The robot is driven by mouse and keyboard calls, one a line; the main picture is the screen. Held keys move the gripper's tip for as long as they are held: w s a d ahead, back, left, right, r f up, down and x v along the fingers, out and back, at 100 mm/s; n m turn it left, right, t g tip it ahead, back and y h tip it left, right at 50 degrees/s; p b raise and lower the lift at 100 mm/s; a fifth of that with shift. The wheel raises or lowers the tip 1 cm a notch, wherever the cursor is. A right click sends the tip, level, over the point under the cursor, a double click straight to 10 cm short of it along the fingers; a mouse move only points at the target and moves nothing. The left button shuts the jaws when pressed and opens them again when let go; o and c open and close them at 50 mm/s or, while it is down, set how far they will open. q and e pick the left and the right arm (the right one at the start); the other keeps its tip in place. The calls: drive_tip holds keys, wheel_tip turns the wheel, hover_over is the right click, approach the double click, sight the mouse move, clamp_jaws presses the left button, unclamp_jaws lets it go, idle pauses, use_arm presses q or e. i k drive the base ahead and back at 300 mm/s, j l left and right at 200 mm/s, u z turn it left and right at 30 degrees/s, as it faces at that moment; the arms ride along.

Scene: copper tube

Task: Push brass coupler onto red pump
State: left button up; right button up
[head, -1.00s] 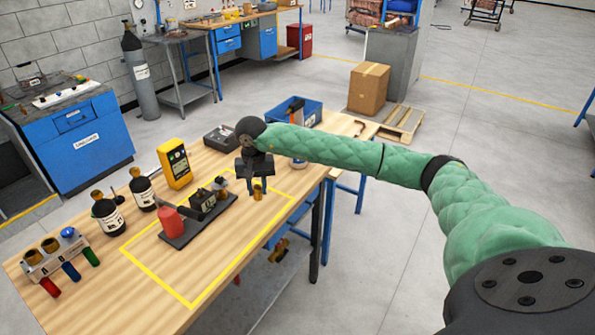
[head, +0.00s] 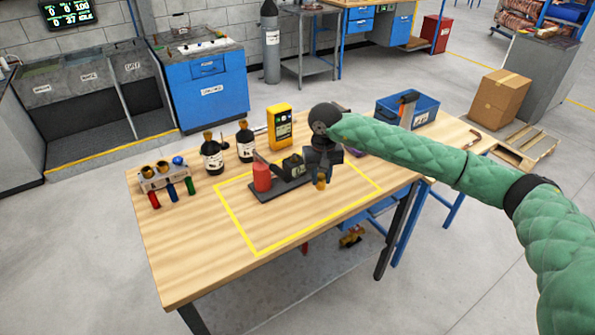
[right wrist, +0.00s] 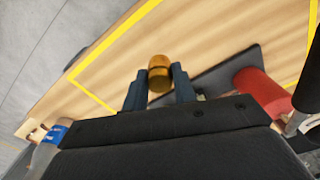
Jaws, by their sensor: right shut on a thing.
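The brass coupler (head: 321,184) is a short golden cylinder hanging below my right gripper (head: 322,172). My right gripper is shut on it, above the right part of the yellow-outlined area. In the right wrist view the coupler (right wrist: 159,73) sits between the two dark fingers (right wrist: 158,92). The red pump (head: 262,178) is a red cylinder on a dark base plate (head: 268,193), left of the gripper. It also shows in the right wrist view (right wrist: 262,92), at the right. Coupler and pump are apart. My left gripper is not in view.
A dark block (head: 293,166) stands on the plate between pump and gripper. Behind are a yellow meter (head: 280,131), dark bottles (head: 212,157) and a blue bin (head: 420,110). A rack with coloured-handled tools (head: 163,175) stands left. The front of the wooden table (head: 190,250) is clear.

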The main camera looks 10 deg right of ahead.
sight(266, 186)
drive_tip(key=l+u, duration=0.25)
drive_tip(key=l, duration=0.3)
drive_tip(key=k+l+u, duration=0.2)
drive_tip(key=l, duration=0.35)
drive_tip(key=l+u, duration=0.25)
drive_tip(key=l, duration=0.3)
